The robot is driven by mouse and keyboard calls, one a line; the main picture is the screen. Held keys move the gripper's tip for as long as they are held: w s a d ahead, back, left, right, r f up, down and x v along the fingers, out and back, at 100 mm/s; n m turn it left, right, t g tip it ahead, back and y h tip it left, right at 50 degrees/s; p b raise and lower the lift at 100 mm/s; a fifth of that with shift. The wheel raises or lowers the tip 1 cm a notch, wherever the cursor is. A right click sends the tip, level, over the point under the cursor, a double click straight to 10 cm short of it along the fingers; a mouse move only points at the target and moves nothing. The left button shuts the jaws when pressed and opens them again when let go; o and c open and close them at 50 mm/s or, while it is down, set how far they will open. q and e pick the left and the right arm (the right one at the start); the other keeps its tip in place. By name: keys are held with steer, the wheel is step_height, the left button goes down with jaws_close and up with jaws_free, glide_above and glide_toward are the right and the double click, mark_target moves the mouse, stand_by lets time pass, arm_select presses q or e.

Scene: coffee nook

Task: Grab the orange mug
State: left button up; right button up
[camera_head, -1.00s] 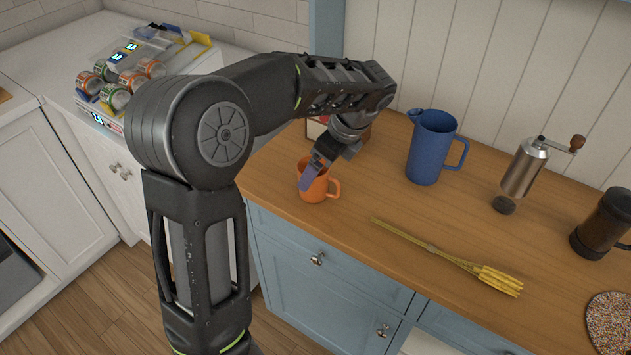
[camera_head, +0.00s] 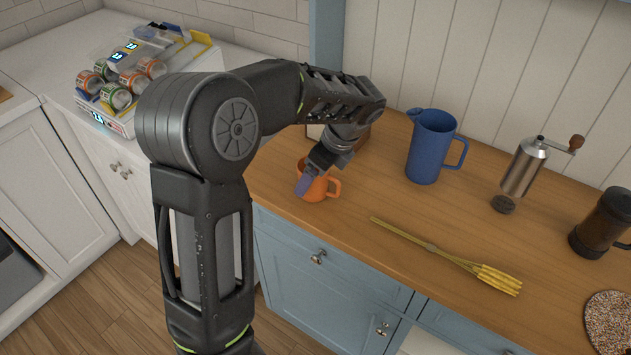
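The orange mug (camera_head: 320,188) stands upright near the left end of the wooden counter, its handle toward the right. My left gripper (camera_head: 306,182) is over the mug from above and behind. One purplish fingertip shows against the mug's left front side and overlaps its rim. The other finger is hidden, so I cannot tell whether the gripper is open or shut, or whether it touches the mug. My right gripper is not in view.
A blue pitcher (camera_head: 430,150) stands to the right of the mug. A yellow whisk-like tool (camera_head: 450,258) lies in front. A metal grinder (camera_head: 524,170), a dark press (camera_head: 600,224) and a speckled round mat (camera_head: 612,322) are farther right. Several cans (camera_head: 117,96) sit in a holder at left.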

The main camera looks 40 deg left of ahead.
arm_select(q)
steer(key=c, duration=1.5)
step_height(320, 180, up, 10)
stand_by(0.5)
